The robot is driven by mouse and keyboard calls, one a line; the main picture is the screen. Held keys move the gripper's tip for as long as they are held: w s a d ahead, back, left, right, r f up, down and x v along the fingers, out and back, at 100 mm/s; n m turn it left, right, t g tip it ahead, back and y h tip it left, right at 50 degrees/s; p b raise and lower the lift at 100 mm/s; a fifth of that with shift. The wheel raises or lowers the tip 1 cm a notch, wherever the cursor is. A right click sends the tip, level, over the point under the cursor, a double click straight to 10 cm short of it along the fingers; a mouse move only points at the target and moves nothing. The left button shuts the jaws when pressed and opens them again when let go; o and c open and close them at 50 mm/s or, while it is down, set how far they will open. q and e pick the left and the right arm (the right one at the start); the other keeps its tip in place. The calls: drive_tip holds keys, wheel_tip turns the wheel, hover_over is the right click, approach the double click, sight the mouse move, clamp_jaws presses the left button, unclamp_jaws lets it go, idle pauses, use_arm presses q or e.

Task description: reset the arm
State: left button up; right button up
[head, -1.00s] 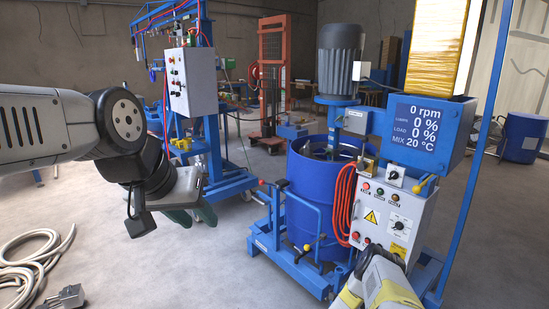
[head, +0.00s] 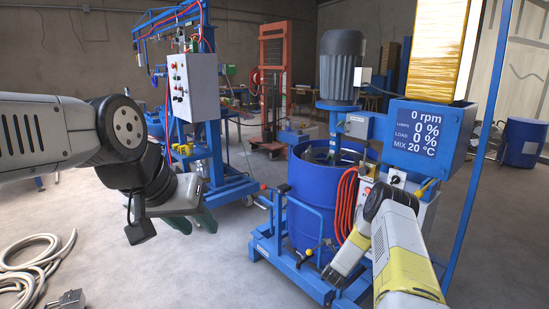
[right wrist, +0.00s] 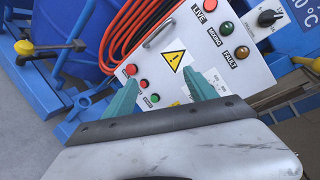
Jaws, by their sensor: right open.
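My left arm comes in from the left in the head view. Its gripper (head: 196,226) hangs in front of the blue stand, with its two green fingers apart and nothing visible between them. My right arm (head: 395,240) reaches up from the lower right, in front of the mixer's control box. In the right wrist view my right gripper (right wrist: 160,75) has its green fingers spread and empty.
The blue mixer drum (head: 306,205) stands in its frame beside a coiled red hose (head: 346,205). The display box (head: 425,130) reads 0 rpm. A blue stand with a control cabinet (head: 193,86) is behind my left gripper. A pale cable (head: 30,270) lies on the floor at left.

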drive_tip(key=w+a+r+n+y, duration=0.2)
drive_tip(key=a+r+n+y, duration=0.15)
drive_tip(key=r, duration=0.55)
drive_tip(key=w+a+r+n+y, duration=0.2)
drive_tip(key=a+r+n, duration=0.15)
drive_tip(key=r, duration=0.65)
drive_tip(key=s+a+r+n+g+y, duration=0.1)
drive_tip(key=s+a+r+n, duration=0.25)
drive_tip(key=r, duration=0.25)
drive_tip(key=s+a+r+n+y, duration=0.1)
drive_tip(key=s+a+r+n, duration=0.15)
drive_tip(key=s+r, duration=0.2)
drive_tip(key=s+a+r+n+g+y, duration=0.1)
drive_tip(key=s+a+r+n+y, duration=0.1)
drive_tip(key=s+r+n, duration=0.3)
drive_tip(key=s+a+r+n+g, duration=0.25)
drive_tip(key=s+r+n, duration=0.45)
drive_tip(key=s, duration=0.7)
drive_tip(key=s+n+g+y, duration=0.1)
drive_tip(key=s+n+g, duration=0.2)
drive_tip(key=s, duration=1.8)
drive_tip(key=a+n, duration=0.1)
drive_tip(key=n, duration=0.1)
drive_tip(key=shift+s+f+n, duration=0.15)
drive_tip(key=shift+s+n, duration=0.15)
drive_tip(key=shift+s, duration=0.05)
